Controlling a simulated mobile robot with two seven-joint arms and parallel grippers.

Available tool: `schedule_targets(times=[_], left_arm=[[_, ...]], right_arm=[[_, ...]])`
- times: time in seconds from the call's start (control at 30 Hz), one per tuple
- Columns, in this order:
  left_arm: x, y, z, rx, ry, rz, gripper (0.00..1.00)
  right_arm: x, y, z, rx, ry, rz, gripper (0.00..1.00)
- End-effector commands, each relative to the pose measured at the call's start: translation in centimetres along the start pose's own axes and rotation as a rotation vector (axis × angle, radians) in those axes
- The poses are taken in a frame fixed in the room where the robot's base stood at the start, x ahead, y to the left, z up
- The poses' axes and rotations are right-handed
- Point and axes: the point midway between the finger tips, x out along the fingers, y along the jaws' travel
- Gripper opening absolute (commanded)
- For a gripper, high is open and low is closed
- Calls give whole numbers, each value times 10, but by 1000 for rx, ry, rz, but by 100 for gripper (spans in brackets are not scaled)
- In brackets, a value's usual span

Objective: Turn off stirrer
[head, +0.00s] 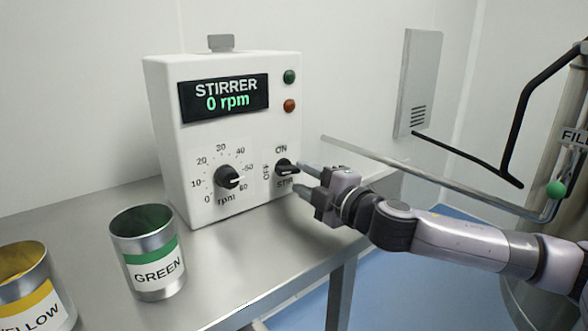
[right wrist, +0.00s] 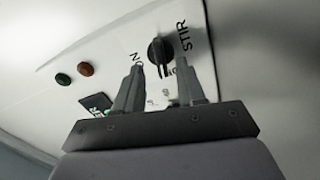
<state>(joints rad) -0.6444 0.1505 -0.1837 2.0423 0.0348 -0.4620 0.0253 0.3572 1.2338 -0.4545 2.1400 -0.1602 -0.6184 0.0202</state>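The stirrer (head: 240,140) is a white box on the steel table, and its display (head: 224,96) reads 0 rpm. A black rotary switch (head: 287,168) with ON, OFF and STIR marks is at its lower right front. It also shows in the right wrist view (right wrist: 160,50). I cannot tell for sure which mark it points at. My right gripper (head: 308,179) is open at the switch. In the right wrist view its fingers (right wrist: 158,86) are apart, with the switch just beyond the gap between them. Contact cannot be told. My left gripper is not in view.
An rpm dial (head: 228,177) is left of the switch. Green (head: 289,77) and red (head: 290,106) buttons or lamps are above it. A GREEN can (head: 150,262) and a YELLOW can (head: 30,300) stand on the table (head: 240,270). A metal rod (head: 430,172) passes behind my right arm.

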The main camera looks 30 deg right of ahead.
Motion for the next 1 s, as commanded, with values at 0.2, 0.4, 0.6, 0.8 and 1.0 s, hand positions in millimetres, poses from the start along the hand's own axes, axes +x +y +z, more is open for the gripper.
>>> schedule_targets(times=[0.2, 0.4, 0.6, 0.8, 1.0], left_arm=[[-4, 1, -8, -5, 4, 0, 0], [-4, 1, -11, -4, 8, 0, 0], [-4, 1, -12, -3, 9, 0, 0], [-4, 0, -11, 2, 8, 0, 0], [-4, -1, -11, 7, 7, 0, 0]], right_arm=[[23, 2, -1, 2, 1, 1, 39], [35, 0, -1, 0, 2, 0, 39], [37, 0, -1, -1, 2, -1, 39], [37, -1, -1, -1, 2, -1, 23], [37, 0, -1, -1, 2, -1, 0]])
